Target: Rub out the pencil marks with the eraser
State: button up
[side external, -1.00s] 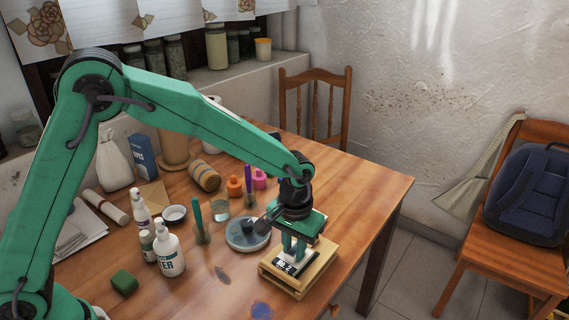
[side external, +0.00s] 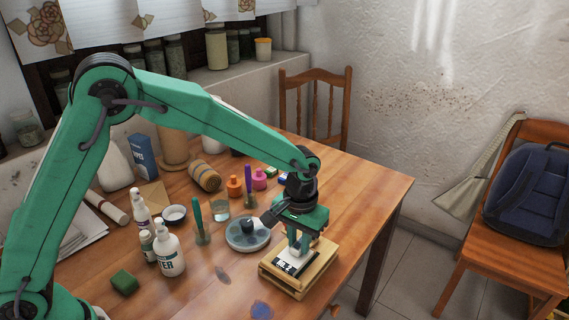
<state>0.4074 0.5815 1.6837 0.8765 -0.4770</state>
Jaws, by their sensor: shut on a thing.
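My gripper (side external: 297,249) is over the pale wooden block-like stand (side external: 318,268) near the table's right front. It is shut on a small white eraser (side external: 296,254), which is low over the stand's top; I cannot tell whether it touches. A black-and-white patch (side external: 284,267) shows on the top, just left of the fingers. The pencil marks cannot be made out at this size, and the gripper hides part of the top.
A round dish (side external: 247,236) stands close to the left of the stand. A white bottle (side external: 169,254), a green block (side external: 125,282) and an orange pot (side external: 235,186) stand farther left. The table (side external: 355,205) is clear to the right.

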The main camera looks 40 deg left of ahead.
aim_at(285, 264)
jog(key=shift+w, duration=0.6)
jog(key=shift+s, duration=2.95)
jog(key=shift+s+r, duration=0.1)
jog(key=shift+s, duration=0.05)
notch_tip(285, 264, up, 8)
